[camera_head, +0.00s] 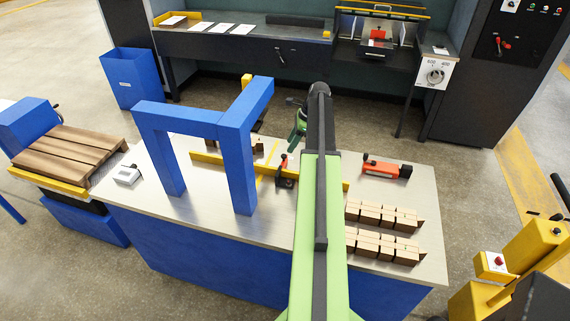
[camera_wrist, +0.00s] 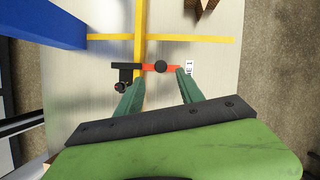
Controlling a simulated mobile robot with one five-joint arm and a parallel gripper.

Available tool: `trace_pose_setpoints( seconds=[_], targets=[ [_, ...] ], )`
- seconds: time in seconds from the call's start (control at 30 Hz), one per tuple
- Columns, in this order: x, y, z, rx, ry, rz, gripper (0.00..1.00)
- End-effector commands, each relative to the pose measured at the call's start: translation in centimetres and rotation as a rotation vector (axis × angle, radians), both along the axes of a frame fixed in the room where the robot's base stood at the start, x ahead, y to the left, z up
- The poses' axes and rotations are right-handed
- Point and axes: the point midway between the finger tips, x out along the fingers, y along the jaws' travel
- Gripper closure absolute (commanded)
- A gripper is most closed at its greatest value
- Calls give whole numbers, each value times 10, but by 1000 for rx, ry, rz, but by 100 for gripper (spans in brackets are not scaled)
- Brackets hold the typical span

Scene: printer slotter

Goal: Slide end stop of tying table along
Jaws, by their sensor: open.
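The end stop (camera_head: 285,178) of the tying table (camera_head: 215,207) is a small black block with a red part and a black knob, beside the yellow fence strip (camera_head: 207,160). In the wrist view the end stop (camera_wrist: 124,74) shows a black bracket at left and a red bar with a round black knob. My gripper (camera_wrist: 158,77) is open, its green fingers pointing at the red bar. The knob appears between and just beyond the fingertips; I cannot tell whether they touch. In the head view my gripper (camera_head: 298,131) is partly hidden by my arm.
A blue arch frame (camera_head: 238,165) stands on the table left of the end stop.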

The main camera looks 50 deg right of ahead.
Motion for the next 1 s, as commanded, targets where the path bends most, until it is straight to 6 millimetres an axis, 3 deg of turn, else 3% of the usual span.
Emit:
trace_pose_setpoints(
  seconds=[0.03, 0.2, 0.57, 0.9, 1.0],
  targets=[
    [4, 4, -22, 0, 0, 1, 55],
    [13, 11, -49, -1, -1, 0, 55],
    [15, 14, -51, 0, 0, -1, 57],
    [15, 14, -51, 0, 0, -1, 100],
    [14, 14, -51, 1, 1, -1, 100]
  ],
)
